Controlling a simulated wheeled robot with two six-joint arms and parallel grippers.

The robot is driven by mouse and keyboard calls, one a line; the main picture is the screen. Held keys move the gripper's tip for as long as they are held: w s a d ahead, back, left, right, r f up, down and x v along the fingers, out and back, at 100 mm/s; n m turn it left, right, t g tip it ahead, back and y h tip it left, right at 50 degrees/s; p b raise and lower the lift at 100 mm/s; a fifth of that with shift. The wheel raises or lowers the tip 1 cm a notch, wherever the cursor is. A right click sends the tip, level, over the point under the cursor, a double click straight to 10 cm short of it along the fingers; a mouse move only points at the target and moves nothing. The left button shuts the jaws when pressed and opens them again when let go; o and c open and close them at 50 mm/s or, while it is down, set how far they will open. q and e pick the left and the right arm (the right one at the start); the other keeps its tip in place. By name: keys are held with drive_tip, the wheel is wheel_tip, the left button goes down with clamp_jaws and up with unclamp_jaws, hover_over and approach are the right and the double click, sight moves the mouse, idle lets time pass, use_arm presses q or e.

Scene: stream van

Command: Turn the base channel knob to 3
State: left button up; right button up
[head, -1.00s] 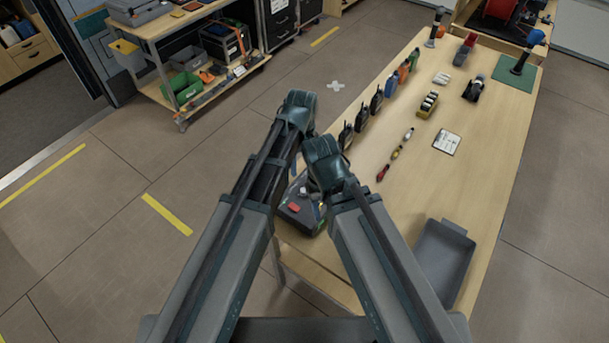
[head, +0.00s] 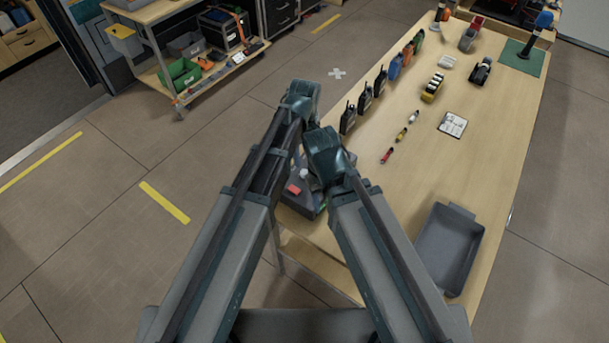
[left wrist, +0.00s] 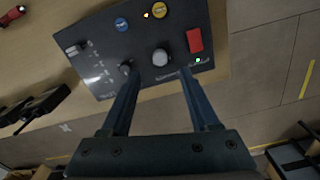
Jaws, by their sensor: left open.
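The base unit is a dark box at the near left corner of the table, partly hidden by my arms in the head view (head: 305,203). In the left wrist view its panel (left wrist: 103,80) shows a large grey knob (left wrist: 160,57), a smaller dark knob (left wrist: 126,69) and another small knob (left wrist: 82,47) at the left. I cannot read the labels or the knob setting. My left gripper (left wrist: 158,78) is open, its fingers apart over the panel's near edge, with the grey knob just beyond and between the tips. My right wrist (head: 325,150) shows in the head view; its fingers are hidden.
The panel also has a blue button (left wrist: 121,24), a yellow button (left wrist: 159,10) and a red block (left wrist: 194,40). Several radios (head: 364,99) stand along the table's left edge. A grey tray (head: 424,262) lies at the near right. A shelf cart (head: 150,72) stands beyond open floor.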

sight(304, 172)
use_arm(q)
wheel_tip(304, 172, down, 7)
drive_tip(key=b, duration=0.6)
drive_tip(key=shift+f, duration=0.15)
use_arm(e)
wheel_tip(304, 172, down, 7)
drive_tip(key=shift+f, duration=0.1)
use_arm(q)
clamp_jaws()
